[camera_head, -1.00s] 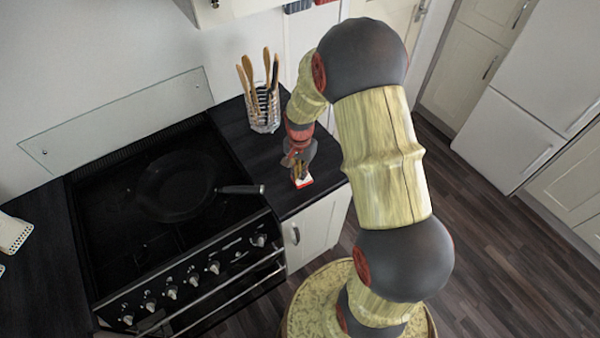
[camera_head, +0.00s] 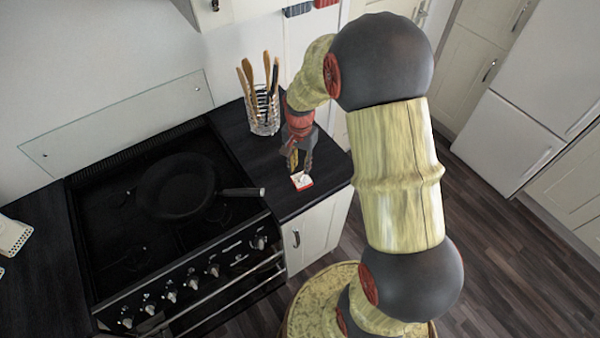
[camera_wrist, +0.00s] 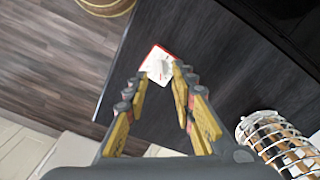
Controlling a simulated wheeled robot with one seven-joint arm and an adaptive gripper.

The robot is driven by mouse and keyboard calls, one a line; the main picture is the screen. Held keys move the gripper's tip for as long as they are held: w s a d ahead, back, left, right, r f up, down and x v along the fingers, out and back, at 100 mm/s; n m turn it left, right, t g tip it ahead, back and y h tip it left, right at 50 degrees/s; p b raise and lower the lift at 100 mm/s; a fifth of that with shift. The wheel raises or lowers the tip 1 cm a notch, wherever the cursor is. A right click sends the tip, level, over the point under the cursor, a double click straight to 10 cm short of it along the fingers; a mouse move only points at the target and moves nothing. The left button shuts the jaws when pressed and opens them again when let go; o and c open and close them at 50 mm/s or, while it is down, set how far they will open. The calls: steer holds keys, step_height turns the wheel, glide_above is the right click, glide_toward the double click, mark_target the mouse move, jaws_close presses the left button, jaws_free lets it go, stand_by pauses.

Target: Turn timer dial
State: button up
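The timer (camera_head: 301,181) is a small white and red block lying on the dark counter right of the stove. In the wrist view the timer (camera_wrist: 157,65) lies just beyond my fingertips, with a pale dial (camera_wrist: 158,70) on its upper face. My gripper (camera_head: 297,163) is above and slightly behind the timer in the head view. In the wrist view my gripper (camera_wrist: 160,82) has its two yellow-padded fingers apart with nothing between them. The fingertips appear on either side of the dial's near end; whether they touch the timer I cannot tell.
A wire utensil holder (camera_head: 264,110) with wooden spoons stands behind my gripper; it also shows in the wrist view (camera_wrist: 275,140). A black pan (camera_head: 176,187) sits on the stove (camera_head: 110,240), its handle pointing toward the timer. The counter's front edge is close to the timer.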

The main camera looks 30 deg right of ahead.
mark_target(300, 178)
step_height(300, 178, up, 6)
steer(key=shift+f, duration=0.15)
steer(key=shift+o, duration=0.4)
